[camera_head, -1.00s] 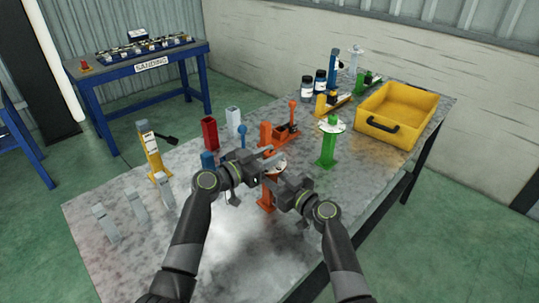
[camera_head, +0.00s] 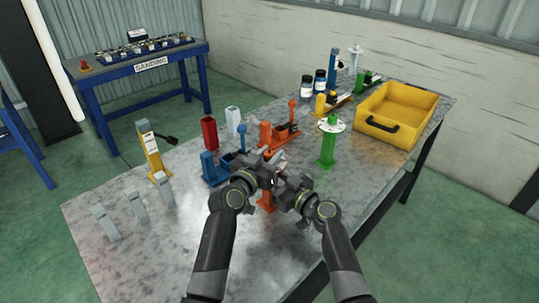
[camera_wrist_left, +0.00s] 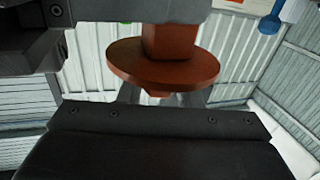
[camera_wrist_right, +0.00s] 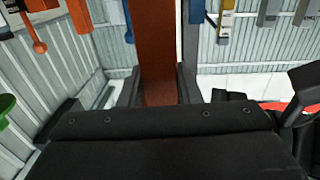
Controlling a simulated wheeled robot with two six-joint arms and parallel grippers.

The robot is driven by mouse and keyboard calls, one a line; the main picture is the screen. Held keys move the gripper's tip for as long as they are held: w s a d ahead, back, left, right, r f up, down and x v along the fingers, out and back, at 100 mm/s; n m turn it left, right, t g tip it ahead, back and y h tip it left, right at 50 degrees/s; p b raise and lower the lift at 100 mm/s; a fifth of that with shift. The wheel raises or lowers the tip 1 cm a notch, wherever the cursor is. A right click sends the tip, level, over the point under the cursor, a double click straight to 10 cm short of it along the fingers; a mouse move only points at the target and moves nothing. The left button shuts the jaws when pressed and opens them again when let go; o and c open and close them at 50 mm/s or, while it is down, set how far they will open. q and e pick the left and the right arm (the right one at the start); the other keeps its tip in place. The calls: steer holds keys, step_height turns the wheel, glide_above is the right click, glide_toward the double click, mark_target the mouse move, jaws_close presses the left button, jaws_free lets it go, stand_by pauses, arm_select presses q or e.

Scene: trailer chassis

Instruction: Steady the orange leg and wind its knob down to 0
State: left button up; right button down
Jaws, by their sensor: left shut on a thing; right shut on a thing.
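The orange leg (camera_head: 265,201) stands upright near the table's front edge, mostly hidden behind my grippers in the head view. Its post (camera_wrist_right: 158,50) runs between the fingers of my right gripper (camera_wrist_right: 160,88), which is shut on it; that gripper also shows in the head view (camera_head: 277,187). In the left wrist view the leg's round disc (camera_wrist_left: 163,66) and post (camera_wrist_left: 170,38) show. My left gripper (camera_wrist_left: 160,97) is shut on the small knob (camera_wrist_left: 160,92) at the disc's face; it also shows in the head view (camera_head: 274,164). I cannot read the dial's number.
A green leg (camera_head: 327,148) with a white dial stands to the right, beside a yellow bin (camera_head: 370,130). Blue (camera_head: 215,170) and orange (camera_head: 283,137) fixtures stand close behind my grippers.

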mark_target(269, 153)
arm_select(q)
steer(key=o, duration=0.9)
steer(key=shift+o, duration=0.2)
step_height(269, 153, up, 10)
